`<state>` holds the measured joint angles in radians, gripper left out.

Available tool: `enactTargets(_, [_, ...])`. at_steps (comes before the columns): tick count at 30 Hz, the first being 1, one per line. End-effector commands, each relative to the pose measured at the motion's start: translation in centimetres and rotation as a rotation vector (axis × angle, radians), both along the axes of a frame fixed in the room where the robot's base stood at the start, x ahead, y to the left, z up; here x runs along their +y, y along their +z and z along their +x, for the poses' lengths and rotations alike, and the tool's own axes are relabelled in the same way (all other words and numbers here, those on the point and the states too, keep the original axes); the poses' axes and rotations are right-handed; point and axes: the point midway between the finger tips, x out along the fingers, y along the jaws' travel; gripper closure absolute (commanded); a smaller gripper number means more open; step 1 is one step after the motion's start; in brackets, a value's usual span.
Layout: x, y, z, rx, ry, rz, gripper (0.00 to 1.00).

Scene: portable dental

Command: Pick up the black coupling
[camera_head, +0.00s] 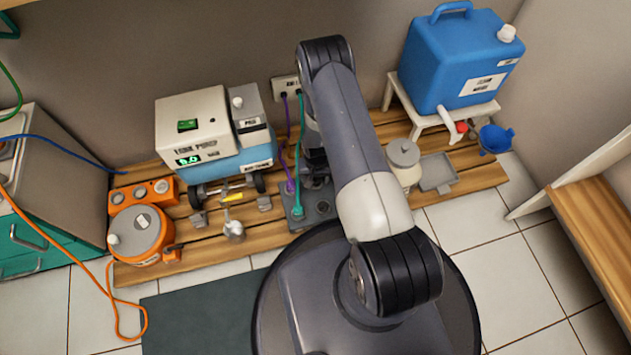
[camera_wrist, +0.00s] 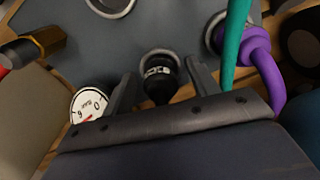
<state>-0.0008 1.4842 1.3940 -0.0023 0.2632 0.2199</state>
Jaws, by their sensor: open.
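The black coupling (camera_wrist: 159,88) stands in a ring on the grey block in the wrist view, with a pale label band around its top. My gripper (camera_wrist: 160,70) is open, with one finger on each side of the coupling and a visible gap to each. In the head view my own arm hides the coupling and the gripper's fingers. The grey block (camera_head: 298,221) sits on the wooden slats below my wrist there.
A teal hose (camera_wrist: 234,40) and a purple hose (camera_wrist: 266,66) rise close to the right finger. A pressure gauge (camera_wrist: 88,104) is close to the left finger. A brass fitting (camera_wrist: 42,42) is farther left. An empty ring (camera_wrist: 112,5) is at the top.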

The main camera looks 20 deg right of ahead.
Motion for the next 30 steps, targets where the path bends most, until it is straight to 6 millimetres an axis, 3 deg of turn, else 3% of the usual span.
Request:
enactTargets(3, [0.0, 0.13, 0.02, 0.0, 0.0, 0.0, 0.43])
enactTargets(21, [0.0, 0.14, 0.01, 0.0, 0.0, 0.0, 0.92])
enactTargets(30, [-0.01, 0.83, 0.04, -0.001, 0.0, 0.0, 0.93])
